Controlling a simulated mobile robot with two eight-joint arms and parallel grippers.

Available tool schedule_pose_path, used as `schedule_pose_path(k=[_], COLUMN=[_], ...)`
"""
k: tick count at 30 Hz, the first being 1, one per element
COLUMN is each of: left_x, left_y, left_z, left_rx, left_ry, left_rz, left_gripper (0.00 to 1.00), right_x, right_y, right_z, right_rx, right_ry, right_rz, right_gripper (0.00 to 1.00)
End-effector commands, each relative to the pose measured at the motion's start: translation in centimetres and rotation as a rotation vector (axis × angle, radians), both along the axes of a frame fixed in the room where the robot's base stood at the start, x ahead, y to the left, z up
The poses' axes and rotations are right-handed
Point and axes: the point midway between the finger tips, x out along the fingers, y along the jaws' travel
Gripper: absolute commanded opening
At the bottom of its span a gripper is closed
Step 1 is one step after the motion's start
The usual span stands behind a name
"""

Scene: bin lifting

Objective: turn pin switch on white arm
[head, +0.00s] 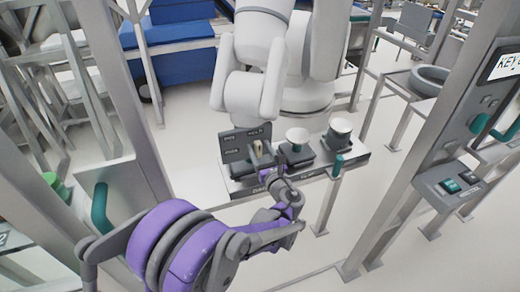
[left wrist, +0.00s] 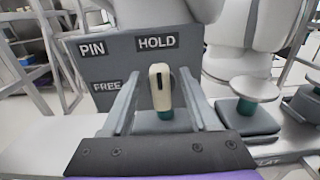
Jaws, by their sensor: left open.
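The pin switch (left wrist: 160,80) is a cream lever with a dark slot and a teal base, in front of a grey panel (left wrist: 103,68) labelled PIN, HOLD and FREE. In the left wrist view the lever stands upright, below the HOLD label. In the head view the switch (head: 258,146) is small and partly hidden by my gripper. My left gripper (head: 263,157) is open, with one finger on each side of the lever; I cannot tell if either touches it. The white arm (head: 249,95) rises behind the panel. My right gripper is not in view.
Two round white-topped knobs on dark bases, one near (head: 297,136) and one farther right (head: 340,130), stand right of the switch on the same bench (head: 300,178). A grey post with a button box (head: 449,183) stands at the right. A metal frame with a teal handle (head: 101,207) is at the left.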

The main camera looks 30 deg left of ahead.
Motion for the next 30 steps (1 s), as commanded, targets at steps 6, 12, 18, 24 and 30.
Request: schedule_pose_path(k=[6,12,18,24,30], left_x=[-0.02,-0.03,-0.04,-0.09,-0.27], left_y=[-0.02,-0.04,-0.03,0.01,0.14], left_z=[0.0,0.0,0.0,-0.02,-0.07], left_rx=[0.0,0.0,-0.001,-0.023,-0.091], left_ry=[0.0,0.0,-0.002,-0.027,-0.105], left_rz=[0.0,0.0,0.0,0.0,0.0], left_gripper=[0.29,0.0,0.0,0.0,0.0], right_x=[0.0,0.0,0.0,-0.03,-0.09], right_y=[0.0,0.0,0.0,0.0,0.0], right_z=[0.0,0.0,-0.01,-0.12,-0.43], right_rx=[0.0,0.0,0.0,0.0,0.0], right_ry=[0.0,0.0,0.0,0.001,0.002], right_rz=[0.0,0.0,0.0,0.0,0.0], right_gripper=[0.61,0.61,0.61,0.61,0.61])
